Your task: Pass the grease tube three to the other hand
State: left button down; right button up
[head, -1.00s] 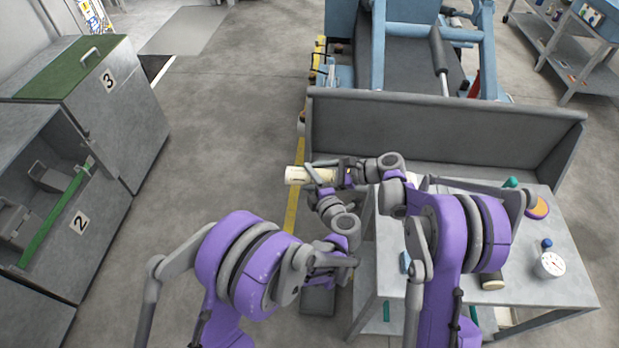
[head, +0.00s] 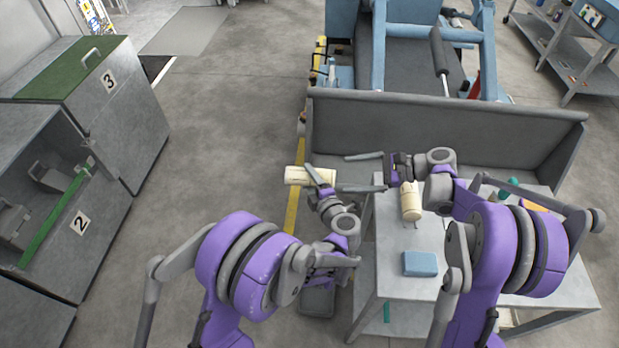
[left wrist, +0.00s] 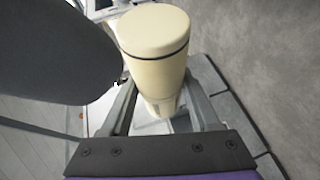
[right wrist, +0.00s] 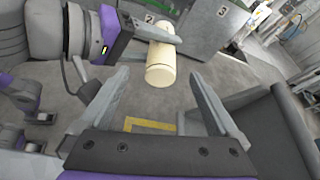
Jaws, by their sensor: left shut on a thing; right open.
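A cream grease tube (head: 297,175) with a dark ring is held off the left edge of the work table. My left gripper (head: 319,175) is shut on it; the left wrist view shows the tube (left wrist: 158,45) between both fingers. I cannot read a number on it. My right gripper (head: 366,172) is open and empty to the right of the tube, its fingers pointing left. In the right wrist view the tube (right wrist: 160,65) lies ahead, beyond the spread fingers and apart from them.
A second cream tube (head: 411,203) and a blue box (head: 420,264) are on the grey table (head: 395,283). A long grey trough (head: 440,135) stands behind both grippers. Numbered cabinets (head: 135,110) stand at the left. The floor between them and my arms is clear.

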jog(key=s+d+r+n+h, duration=0.1)
jog(key=s+r+n+h, duration=0.3)
jog(key=s, duration=0.5)
jog(key=s+d+r+n+h, duration=0.1)
jog(key=s+r+n+h, duration=0.1)
jog(key=s+n+h, duration=0.65)
jog(key=s+d+f+n+t, duration=0.2)
jog(key=s+d+f+n, duration=0.1)
jog(key=s, duration=0.7)
notch_tip(320, 180, down, 2)
jog(key=shift+s+d+f+n+t+h, duration=0.15)
jog(key=shift+f+n+t+h, duration=0.15)
jog(key=shift+n, duration=0.45)
